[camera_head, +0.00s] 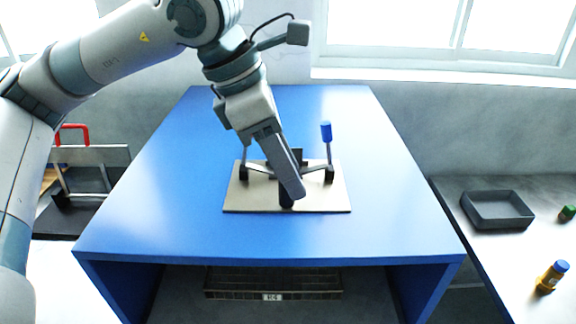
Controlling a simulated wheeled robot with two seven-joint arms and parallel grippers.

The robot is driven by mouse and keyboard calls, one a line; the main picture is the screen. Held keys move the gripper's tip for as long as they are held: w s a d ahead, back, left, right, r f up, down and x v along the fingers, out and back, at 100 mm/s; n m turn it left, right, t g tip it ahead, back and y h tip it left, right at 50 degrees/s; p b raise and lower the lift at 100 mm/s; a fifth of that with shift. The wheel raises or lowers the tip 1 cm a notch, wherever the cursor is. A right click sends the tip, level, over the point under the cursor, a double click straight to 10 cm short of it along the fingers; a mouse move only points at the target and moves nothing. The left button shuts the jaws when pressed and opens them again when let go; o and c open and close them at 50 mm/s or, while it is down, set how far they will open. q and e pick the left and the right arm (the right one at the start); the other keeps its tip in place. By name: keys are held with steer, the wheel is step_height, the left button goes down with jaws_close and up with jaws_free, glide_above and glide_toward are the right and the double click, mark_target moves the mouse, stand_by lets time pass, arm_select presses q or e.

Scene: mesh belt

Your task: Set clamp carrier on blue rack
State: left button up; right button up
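The clamp carrier is a flat beige plate (325,202) with dark upright clamp parts and a blue-tipped lever (326,132) standing up at its right. It lies flat on the top of the blue rack (180,220), near the middle. My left gripper (295,193) reaches down from the upper left, in front of the clamp parts, with its fingertip end low over the plate by a black post. The fingers overlap in this view and hide the middle of the carrier. I cannot tell whether they touch or grip it. My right gripper is not in view.
A dark grey tray (498,211) and a yellow bottle with a blue cap (551,277) stand on the right counter, with a green-capped item (567,213) at the edge. A dark crate (273,284) sits under the rack. A red-handled fixture (72,135) stands at left. The rack top around the plate is clear.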

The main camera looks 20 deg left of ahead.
arm_select(q)
steer(key=shift+r, duration=0.2)
steer(key=shift+a+r, duration=0.2)
steer(key=shift+r, duration=0.1)
steer(key=b+v, duration=0.3)
steer(key=v, duration=0.8)
steer(key=shift+s+d, duration=0.1)
steer(key=shift+d, duration=0.05)
